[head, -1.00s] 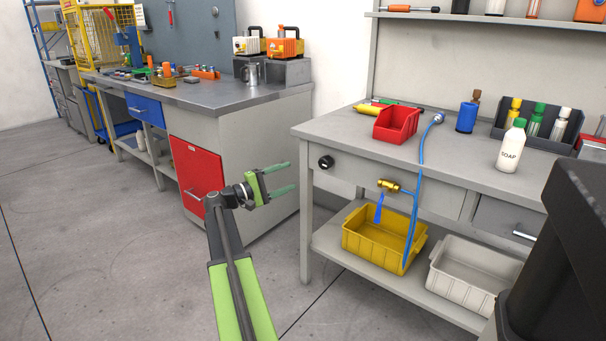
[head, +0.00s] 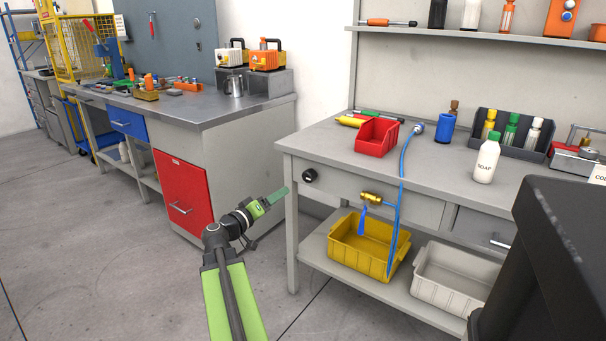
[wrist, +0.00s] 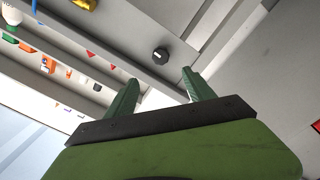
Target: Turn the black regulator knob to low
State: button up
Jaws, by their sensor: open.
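The black regulator knob (head: 309,175) is on the front panel of the grey workbench, near its left end. It also shows in the wrist view (wrist: 160,56), beyond the fingertips and between their directions. A light mark shows on its face, but its setting is too small to read. My gripper (head: 277,195) is to the left of the knob in the head view, apart from it and lower. In the wrist view my gripper (wrist: 162,84) has its two green fingers spread, with nothing between them.
A brass valve with a blue handle (head: 362,219) and blue hose (head: 402,185) hangs right of the knob. The bench's left leg (head: 292,235) stands close to my gripper. A yellow bin (head: 345,263) sits on the lower shelf. Open floor lies to the left.

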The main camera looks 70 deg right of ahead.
aim_at(306, 178)
jog(key=shift+m, duration=0.3)
jog(key=x, duration=1.7)
jog(key=shift+w+d+f, duration=0.1)
jog(key=shift+d, duration=0.2)
jog(key=shift+c, duration=0.2)
grip_shut()
jog(key=shift+n, duration=0.4)
